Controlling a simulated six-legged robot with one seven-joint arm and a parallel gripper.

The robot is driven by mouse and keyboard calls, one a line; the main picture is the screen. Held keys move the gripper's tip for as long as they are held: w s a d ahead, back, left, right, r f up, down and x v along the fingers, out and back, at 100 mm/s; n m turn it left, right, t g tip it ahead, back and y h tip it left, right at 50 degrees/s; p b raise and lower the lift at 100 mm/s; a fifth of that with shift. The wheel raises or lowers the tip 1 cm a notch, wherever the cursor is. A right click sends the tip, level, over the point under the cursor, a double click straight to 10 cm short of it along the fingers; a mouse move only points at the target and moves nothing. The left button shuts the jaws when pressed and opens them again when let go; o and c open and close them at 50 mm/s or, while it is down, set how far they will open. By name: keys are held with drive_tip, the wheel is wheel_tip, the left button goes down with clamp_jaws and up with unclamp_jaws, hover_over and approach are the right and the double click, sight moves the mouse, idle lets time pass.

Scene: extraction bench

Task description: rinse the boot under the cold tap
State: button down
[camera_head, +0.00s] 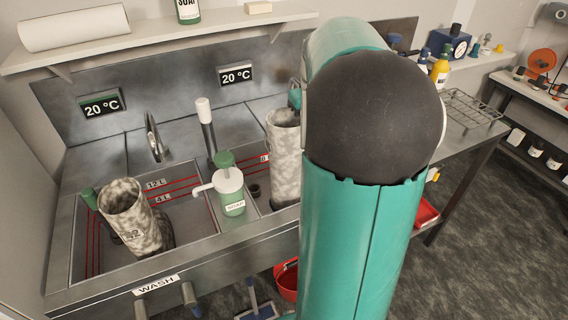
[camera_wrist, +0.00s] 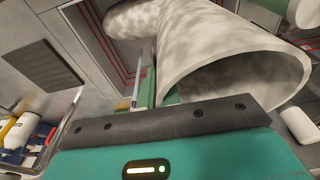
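A mottled grey-white boot (camera_head: 285,165) stands roughly upright at the right basin, partly hidden by my arm. Another mottled boot (camera_head: 128,214) leans in the left basin. A metal tap (camera_head: 154,138) rises behind the left basin; any tap at the right is hidden. My gripper (camera_wrist: 152,88) shows green finger parts right beside the near boot's shaft (camera_wrist: 225,50) in the wrist view, the open top facing the camera. Whether the fingers pinch its rim is unclear. In the head view, my arm covers most of the gripper.
A soap pump bottle (camera_head: 231,195) stands between the basins. A white-topped rod (camera_head: 207,130) stands behind it. Two displays, left (camera_head: 101,106) and right (camera_head: 236,75), read 20 °C. The left basin's front is labelled WASH (camera_head: 155,284). A wire rack (camera_head: 470,108) sits at the right.

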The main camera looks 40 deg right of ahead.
wheel_tip(320, 180, up, 20)
idle(1.8)
drive_tip(key=shift+s, duration=0.1)
idle(0.5)
